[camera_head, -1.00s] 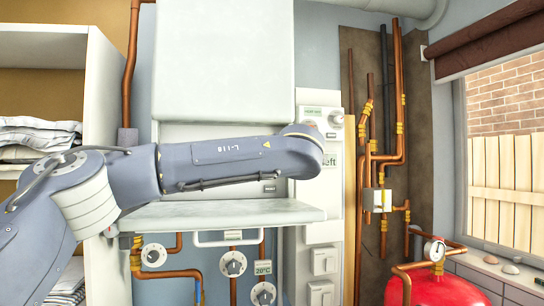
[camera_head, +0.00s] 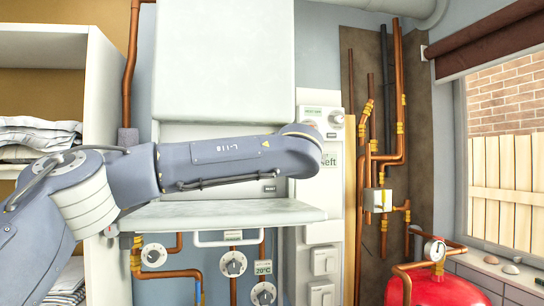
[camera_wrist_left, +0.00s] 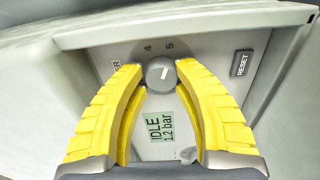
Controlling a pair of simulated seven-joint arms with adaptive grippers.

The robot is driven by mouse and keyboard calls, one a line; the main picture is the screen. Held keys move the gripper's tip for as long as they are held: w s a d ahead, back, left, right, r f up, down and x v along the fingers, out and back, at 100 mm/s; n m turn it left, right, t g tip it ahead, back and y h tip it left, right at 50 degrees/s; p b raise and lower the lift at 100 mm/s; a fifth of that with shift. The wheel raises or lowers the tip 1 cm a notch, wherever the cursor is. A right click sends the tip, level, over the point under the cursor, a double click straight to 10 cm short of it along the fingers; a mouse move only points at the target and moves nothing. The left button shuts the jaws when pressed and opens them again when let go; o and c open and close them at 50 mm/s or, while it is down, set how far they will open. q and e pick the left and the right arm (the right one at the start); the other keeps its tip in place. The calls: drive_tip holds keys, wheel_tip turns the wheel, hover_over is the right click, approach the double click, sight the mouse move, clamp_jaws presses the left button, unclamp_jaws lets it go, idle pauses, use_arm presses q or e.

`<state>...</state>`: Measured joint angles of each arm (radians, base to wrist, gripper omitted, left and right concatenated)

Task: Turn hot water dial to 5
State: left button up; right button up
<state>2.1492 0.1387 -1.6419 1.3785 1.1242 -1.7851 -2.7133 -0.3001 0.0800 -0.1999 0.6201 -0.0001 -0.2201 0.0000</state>
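The dial (camera_wrist_left: 160,74) is a round grey knob with a white pointer mark, on a pale panel in the left wrist view. The numbers 4 and 5 show just above it, and the mark tilts up and right, roughly toward the 5. A label left of it is cut off and ends in "ER". My left gripper's yellow fingers (camera_wrist_left: 160,72) stand on both sides of the knob, their tips seemingly against it. In the head view my left forearm covers this dial and the gripper. My right gripper is in neither view.
A display (camera_wrist_left: 158,128) below the knob reads IDLE, 1.2 bar; a RESET button (camera_wrist_left: 242,62) is to the right. A white shelf (camera_head: 220,214) juts out below my forearm. Other dials (camera_head: 233,263), copper pipes and a red tank (camera_head: 438,287) are lower and right.

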use_arm(q)
drive_tip(key=o, duration=0.5)
drive_tip(key=shift+d, duration=0.1)
drive_tip(key=shift+s, duration=0.15)
drive_tip(key=v, duration=1.1)
drive_tip(key=shift+s+d, duration=0.1)
drive_tip(key=shift+s, duration=0.3)
